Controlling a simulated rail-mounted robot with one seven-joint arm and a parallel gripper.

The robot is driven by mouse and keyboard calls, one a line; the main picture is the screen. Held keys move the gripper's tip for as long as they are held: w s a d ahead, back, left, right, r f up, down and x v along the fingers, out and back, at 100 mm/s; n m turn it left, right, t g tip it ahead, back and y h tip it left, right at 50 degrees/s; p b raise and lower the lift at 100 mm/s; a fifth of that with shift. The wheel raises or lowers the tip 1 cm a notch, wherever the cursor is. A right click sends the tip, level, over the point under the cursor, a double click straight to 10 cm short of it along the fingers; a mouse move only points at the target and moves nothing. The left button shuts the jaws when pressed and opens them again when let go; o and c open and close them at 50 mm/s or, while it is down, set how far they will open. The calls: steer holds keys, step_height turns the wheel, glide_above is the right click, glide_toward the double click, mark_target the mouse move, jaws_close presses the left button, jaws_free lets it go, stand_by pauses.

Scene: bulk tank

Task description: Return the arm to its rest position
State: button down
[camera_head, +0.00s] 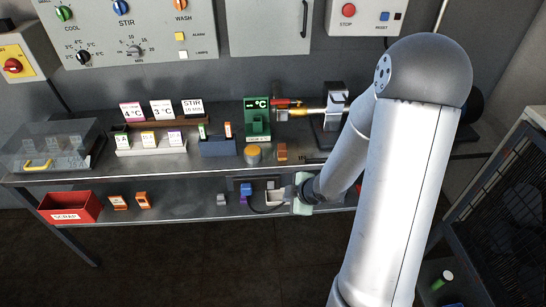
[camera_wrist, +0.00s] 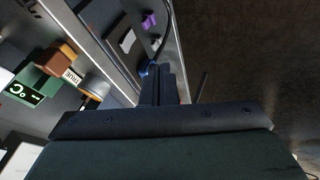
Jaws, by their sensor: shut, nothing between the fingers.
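My arm reaches down from the right in the head view. My gripper (camera_head: 288,194) is at its lower end, in front of the bench's lower shelf (camera_head: 180,208). In the wrist view the fingers of my gripper (camera_wrist: 158,80) are together with nothing between them. They point toward the edge of the shelf. In the head view the fingers are small and partly hidden by the wrist.
The bench top (camera_head: 190,163) above holds a green °C display (camera_head: 257,118), sign cards and an orange knob (camera_head: 253,154). A red scrap bin (camera_head: 72,207) and small blocks sit on the lower shelf. A dark mesh cabinet (camera_head: 505,200) stands at right. Open floor lies in front.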

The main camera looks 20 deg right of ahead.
step_height(320, 180, up, 8)
steer(key=s+d+m+g+h+p, duration=0.1)
steer(key=s+d+m+h+p, duration=0.1)
steer(key=m+h, duration=0.2)
steer(key=s+a+r+m+g+p, duration=0.1)
steer(key=s+a+r+m, duration=0.1)
steer(key=s+r+m, duration=0.1)
steer(key=s+a+r+m+g+p, duration=0.1)
steer(key=s+a+r+m+g, duration=0.1)
steer(key=s+r, duration=0.4)
steer(key=s+a+r+m+g+y+p, duration=0.1)
steer(key=s+a+r+m+g+p, duration=0.1)
steer(key=s+r+m, duration=0.3)
steer(key=s+a, duration=0.1)
steer(key=s, duration=0.2)
steer(key=shift+s+a+r, duration=0.2)
steer(key=shift+a+r, duration=0.05)
steer(key=shift+a, duration=0.05)
